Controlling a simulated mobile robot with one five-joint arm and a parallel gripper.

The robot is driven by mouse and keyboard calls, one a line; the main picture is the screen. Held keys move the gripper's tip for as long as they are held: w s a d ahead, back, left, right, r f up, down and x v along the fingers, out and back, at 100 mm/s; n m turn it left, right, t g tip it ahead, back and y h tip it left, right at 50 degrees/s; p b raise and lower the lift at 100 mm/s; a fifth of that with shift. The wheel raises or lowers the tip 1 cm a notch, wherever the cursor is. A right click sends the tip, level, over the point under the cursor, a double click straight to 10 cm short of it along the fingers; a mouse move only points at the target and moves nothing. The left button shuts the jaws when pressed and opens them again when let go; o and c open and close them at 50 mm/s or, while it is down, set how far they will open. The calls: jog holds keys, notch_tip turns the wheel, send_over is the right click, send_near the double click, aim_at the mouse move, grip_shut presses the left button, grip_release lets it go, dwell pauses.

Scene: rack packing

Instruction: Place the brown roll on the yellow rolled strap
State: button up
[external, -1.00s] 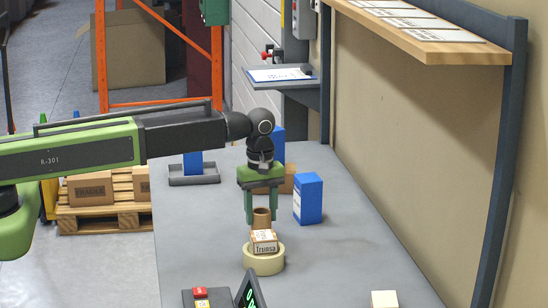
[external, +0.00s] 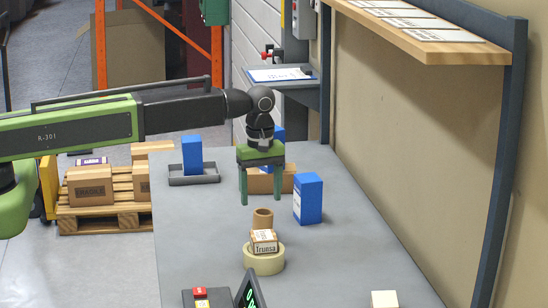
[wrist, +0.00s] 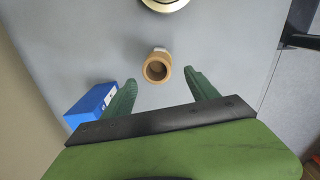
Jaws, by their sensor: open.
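The brown roll (external: 263,218) stands upright with its hollow end up, just behind a small labelled box (external: 264,241) in the external view. I cannot tell whether it rests on the table or on something. In the wrist view the roll (wrist: 157,67) lies just beyond the fingertips, and the strap (wrist: 163,4) is cut by the top edge, apart from the roll. My gripper (external: 261,192) is open and empty, above and behind the roll.
A blue box (external: 308,199) stands right of my gripper; it also shows in the wrist view (wrist: 92,104). A brown box (external: 260,183) is behind my gripper. The table left of the roll is clear.

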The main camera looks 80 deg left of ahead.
aim_at(261, 212)
notch_tip(261, 212, up, 7)
jog(key=p, duration=0.5)
jog(key=s+d+f+m+b, duration=0.1)
jog(key=s+d+f+m, duration=0.1)
jog(key=s+d+m, duration=1.1)
jog(key=s+m, duration=0.2)
jog(key=m, duration=0.4)
jog(key=shift+s+m+b, duration=0.3)
jog(key=shift+m+b, duration=0.1)
